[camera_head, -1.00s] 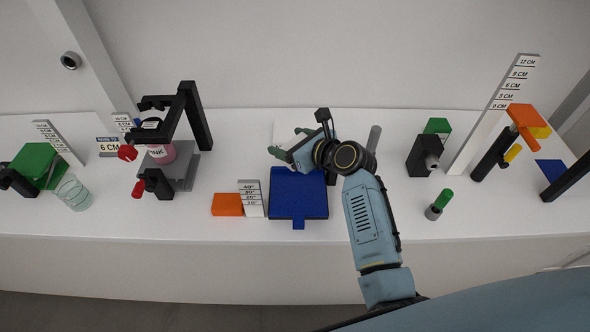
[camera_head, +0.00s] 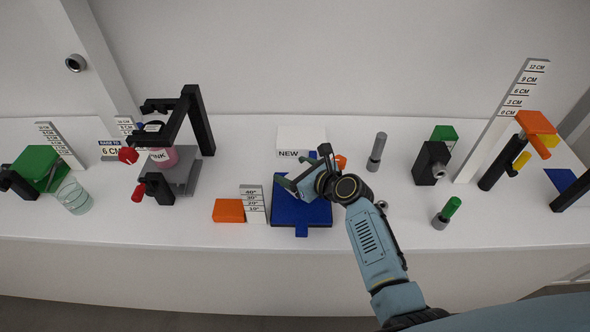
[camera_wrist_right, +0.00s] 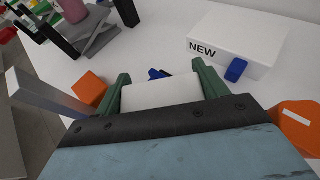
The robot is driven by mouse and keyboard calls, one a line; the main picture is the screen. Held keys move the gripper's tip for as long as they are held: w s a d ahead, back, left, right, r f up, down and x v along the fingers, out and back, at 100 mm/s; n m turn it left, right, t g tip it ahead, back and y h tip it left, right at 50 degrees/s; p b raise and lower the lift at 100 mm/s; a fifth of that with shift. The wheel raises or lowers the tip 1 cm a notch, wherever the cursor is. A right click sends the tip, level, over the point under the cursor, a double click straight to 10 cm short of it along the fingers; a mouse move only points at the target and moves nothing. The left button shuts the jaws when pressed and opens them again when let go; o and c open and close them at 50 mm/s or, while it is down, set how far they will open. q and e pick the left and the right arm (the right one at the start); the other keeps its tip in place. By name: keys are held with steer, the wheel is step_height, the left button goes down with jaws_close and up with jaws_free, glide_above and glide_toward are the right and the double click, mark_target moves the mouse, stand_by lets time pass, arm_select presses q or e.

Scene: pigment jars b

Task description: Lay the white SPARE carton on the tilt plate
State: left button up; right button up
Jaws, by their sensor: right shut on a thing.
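My right gripper (camera_head: 292,185) is over the blue tilt plate (camera_head: 290,215) in the head view. In the right wrist view its green fingers (camera_wrist_right: 160,88) are shut on a white carton (camera_wrist_right: 160,94), which lies between them. No lettering shows on the side of this carton that I see. In the head view the gripper mostly hides the carton, and I cannot tell if it touches the plate. My left gripper is not in view.
A white box marked NEW (camera_head: 300,140) stands behind the plate. An orange block (camera_head: 228,210) and a degree scale (camera_head: 253,204) stand just left of the plate. A grey post (camera_head: 377,152) stands to the right. The table front right of the plate is fairly clear.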

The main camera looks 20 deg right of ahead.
steer(key=shift+f, duration=0.15)
steer(key=o, duration=1)
steer(key=shift+c, duration=0.2)
steer(key=shift+r, duration=0.3)
steer(key=shift+s+d+r, duration=0.2)
steer(key=shift+s, duration=0.1)
steer(key=p+v, duration=0.1)
steer(key=v, duration=1)
steer(key=shift+p, duration=0.35)
steer(key=shift+s+d, duration=0.1)
steer(key=shift+s, duration=0.1)
